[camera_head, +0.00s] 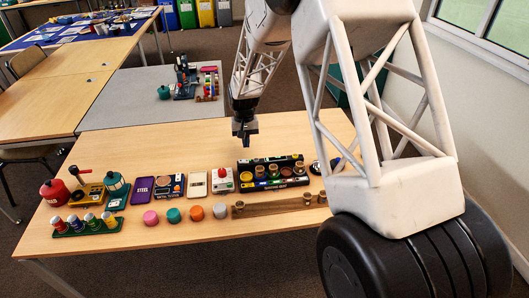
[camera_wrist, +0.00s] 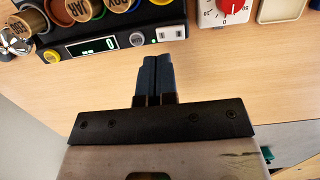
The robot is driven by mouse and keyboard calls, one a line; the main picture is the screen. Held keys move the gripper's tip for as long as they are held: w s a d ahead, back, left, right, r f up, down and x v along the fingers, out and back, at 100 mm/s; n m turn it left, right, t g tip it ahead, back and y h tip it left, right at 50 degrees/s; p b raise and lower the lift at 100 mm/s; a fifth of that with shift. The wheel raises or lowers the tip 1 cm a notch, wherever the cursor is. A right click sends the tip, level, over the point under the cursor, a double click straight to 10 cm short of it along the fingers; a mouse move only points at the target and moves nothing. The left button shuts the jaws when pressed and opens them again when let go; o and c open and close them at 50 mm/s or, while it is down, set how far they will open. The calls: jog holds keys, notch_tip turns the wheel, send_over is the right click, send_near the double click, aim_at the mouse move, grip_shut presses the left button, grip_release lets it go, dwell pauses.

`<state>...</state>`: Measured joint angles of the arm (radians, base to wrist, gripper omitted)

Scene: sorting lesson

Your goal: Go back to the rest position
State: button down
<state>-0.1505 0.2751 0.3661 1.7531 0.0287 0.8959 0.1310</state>
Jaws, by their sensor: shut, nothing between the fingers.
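My gripper (camera_head: 244,140) hangs above the back part of the wooden table (camera_head: 200,150), behind the black box with round jars. In the wrist view my gripper (camera_wrist: 157,60) has its two dark fingers pressed together with nothing between them. Bare tabletop shows beneath the fingers. The black box (camera_wrist: 125,45) with a lit display and buttons lies just beyond the fingertips, apart from them. Part of my arm covers the right end of the table in the head view.
A white timer with a red dial (camera_head: 222,178) stands left of the black box. A wooden rack (camera_head: 270,208) lies in front. Colored pucks (camera_head: 173,215), a red kettle (camera_head: 54,191) and a bottle rack (camera_head: 85,226) stand further left. A grey table (camera_head: 130,108) with small items adjoins behind.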

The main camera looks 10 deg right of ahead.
jog(key=s+d+r+t, duration=0.1)
jog(key=s+d+r, duration=0.3)
jog(key=s+r, duration=0.6)
jog(key=s+d+r+t, duration=0.1)
jog(key=s+d+r, duration=0.3)
jog(key=s+r, duration=0.7)
jog(key=s+d+r+t, duration=0.1)
jog(key=s+d+r, duration=0.1)
jog(key=s, duration=1)
jog(key=s+d+r+t, duration=0.1)
jog(key=s+d, duration=0.1)
jog(key=s, duration=1.1)
jog(key=shift+s+d+r, duration=0.15)
jog(key=shift+r, duration=0.25)
